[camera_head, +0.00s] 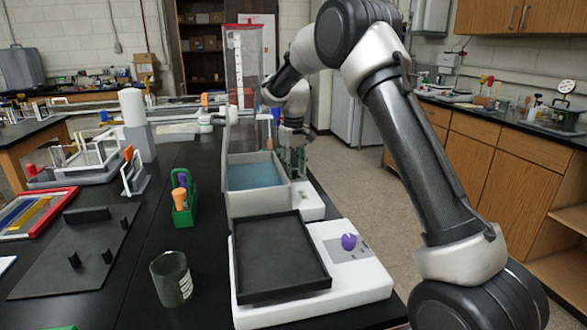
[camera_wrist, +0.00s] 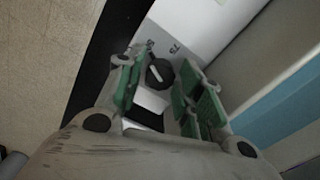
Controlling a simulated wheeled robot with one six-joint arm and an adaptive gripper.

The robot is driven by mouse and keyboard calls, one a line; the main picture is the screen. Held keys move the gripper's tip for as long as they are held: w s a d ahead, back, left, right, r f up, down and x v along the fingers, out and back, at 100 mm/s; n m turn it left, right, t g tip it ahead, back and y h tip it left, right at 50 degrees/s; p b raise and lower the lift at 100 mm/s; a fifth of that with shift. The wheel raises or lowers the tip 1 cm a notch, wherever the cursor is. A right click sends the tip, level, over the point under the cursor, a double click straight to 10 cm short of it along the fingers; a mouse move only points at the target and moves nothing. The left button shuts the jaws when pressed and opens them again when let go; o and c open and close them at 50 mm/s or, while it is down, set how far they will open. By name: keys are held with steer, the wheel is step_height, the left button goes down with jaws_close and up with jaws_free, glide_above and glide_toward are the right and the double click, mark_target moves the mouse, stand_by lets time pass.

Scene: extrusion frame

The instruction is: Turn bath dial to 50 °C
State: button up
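The water bath (camera_head: 258,172) is an open light-grey box with blue water, in the middle of the bench in the head view. In the wrist view its black round dial (camera_wrist: 160,73) has a white pointer mark and sits on a white panel (camera_wrist: 181,36). Dark numerals show beside it; one looks like 75, the others are hard to read. My gripper (camera_head: 292,150) points down at the bath's right end. In the wrist view its green-padded fingers (camera_wrist: 157,88) are open, one each side of the dial; I cannot tell whether they touch it.
A white device with a black tray (camera_head: 282,260) and purple knob (camera_head: 348,241) stands in front of the bath. A green rack (camera_head: 184,208) and a glass beaker (camera_head: 172,278) are to the left. A clear tall column (camera_head: 243,66) rises behind. The floor aisle (camera_head: 352,170) lies right.

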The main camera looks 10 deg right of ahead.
steer(key=shift+f, duration=0.15)
steer(key=c, duration=0.8)
steer(key=shift+o, duration=0.2)
steer(key=shift+m, duration=0.4)
steer(key=o, duration=0.8)
steer(key=shift+c, duration=0.2)
